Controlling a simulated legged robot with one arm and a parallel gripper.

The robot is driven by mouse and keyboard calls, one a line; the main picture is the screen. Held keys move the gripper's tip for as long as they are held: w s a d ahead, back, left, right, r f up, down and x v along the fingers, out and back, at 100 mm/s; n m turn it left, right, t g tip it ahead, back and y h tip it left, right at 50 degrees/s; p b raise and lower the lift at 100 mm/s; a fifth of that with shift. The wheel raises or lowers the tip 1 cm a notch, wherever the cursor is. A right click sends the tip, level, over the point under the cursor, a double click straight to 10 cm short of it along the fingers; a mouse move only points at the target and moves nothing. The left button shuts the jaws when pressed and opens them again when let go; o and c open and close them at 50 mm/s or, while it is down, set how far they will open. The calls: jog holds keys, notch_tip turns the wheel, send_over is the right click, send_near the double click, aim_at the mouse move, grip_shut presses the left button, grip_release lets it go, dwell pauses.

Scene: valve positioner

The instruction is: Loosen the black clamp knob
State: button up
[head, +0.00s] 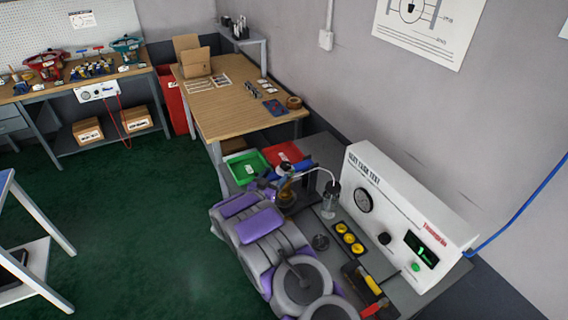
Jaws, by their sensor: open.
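My grey and purple arm reaches in from the bottom of the head view. My gripper (266,186) shows as small dark parts at the arm's far end, open, beside a valve assembly. That assembly, a dark and amber body (287,192), stands at the left end of the grey test bench (327,232). I cannot clearly make out the black clamp knob; it may be hidden behind my gripper or among the dark parts there. No contact between gripper and assembly can be told. A clear tube (318,170) arcs from the assembly to a glass jar (331,195).
A white test console (405,215) with gauge, dark knob (384,238) and green display stands right of the assembly. Yellow-topped parts (350,238) and a red-handled tool (372,284) lie in front. Green (247,167) and red (283,152) bins sit behind. The green floor at left is mostly free.

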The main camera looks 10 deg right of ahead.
aim_at(281, 166)
jog(key=x, duration=0.5)
jog(key=s+d+x, duration=0.1)
jog(key=x, duration=0.1)
jog(key=shift+w+d, duration=0.25)
jog(key=shift+w, duration=0.05)
jog(key=shift+w+b, duration=0.3)
jog(key=shift+w, duration=0.1)
jog(key=shift+w+a+r, duration=0.15)
jog(key=shift+w+a, duration=0.15)
jog(key=shift+w, duration=0.35)
jog(key=shift+w+d, duration=0.15)
jog(key=shift+d, duration=0.8)
jog(key=c, duration=0.3)
jog(key=shift+a, duration=0.55)
jog(key=c, duration=0.5)
jog(key=shift+c, duration=0.6)
jog(key=shift+d, duration=0.2)
jog(key=shift+c, duration=0.3)
